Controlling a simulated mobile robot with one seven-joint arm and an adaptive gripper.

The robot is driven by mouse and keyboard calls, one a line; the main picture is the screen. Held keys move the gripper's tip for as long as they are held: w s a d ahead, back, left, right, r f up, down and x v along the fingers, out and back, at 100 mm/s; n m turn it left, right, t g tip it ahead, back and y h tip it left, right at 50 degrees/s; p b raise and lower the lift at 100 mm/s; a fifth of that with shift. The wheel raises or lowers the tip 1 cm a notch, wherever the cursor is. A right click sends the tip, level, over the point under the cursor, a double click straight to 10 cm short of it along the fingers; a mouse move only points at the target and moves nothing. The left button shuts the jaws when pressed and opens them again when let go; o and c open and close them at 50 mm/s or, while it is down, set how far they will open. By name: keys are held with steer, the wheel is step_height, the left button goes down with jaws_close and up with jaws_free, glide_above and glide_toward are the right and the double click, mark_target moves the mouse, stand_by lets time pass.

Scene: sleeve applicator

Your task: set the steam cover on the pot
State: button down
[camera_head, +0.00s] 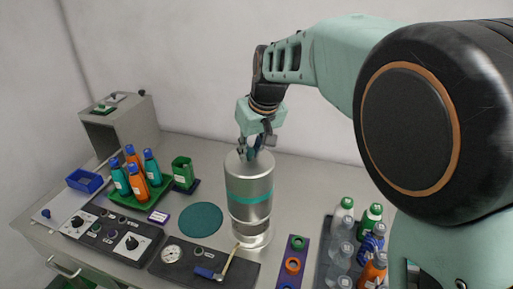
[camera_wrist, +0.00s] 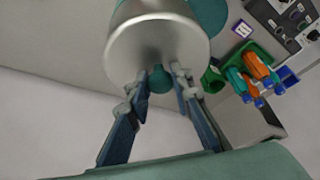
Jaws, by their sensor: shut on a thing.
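The steam cover (camera_head: 248,181) is a tall silver cylinder with a teal band and a domed top. It hangs or stands upright over the pot (camera_head: 254,236), a low silver body showing beneath it. I cannot tell whether the cover's lower rim touches the pot. My gripper (camera_head: 257,145) is above the cover, shut on its small knob. In the wrist view the fingers of my gripper (camera_wrist: 161,82) close from both sides on the teal knob of the steam cover (camera_wrist: 157,45). The cover hides most of the pot.
A round teal mat (camera_head: 201,220) lies left of the pot. A gauge panel with a lever (camera_head: 205,266) is in front. Bottles in a green tray (camera_head: 126,200) stand left; a bottle crate (camera_head: 327,262) stands right. A purple strip (camera_head: 292,266) lies between.

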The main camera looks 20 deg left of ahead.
steer(key=shift+r+p, duration=3.05)
steer(key=shift+r, duration=1.3)
steer(key=shift+s+f, duration=0.1)
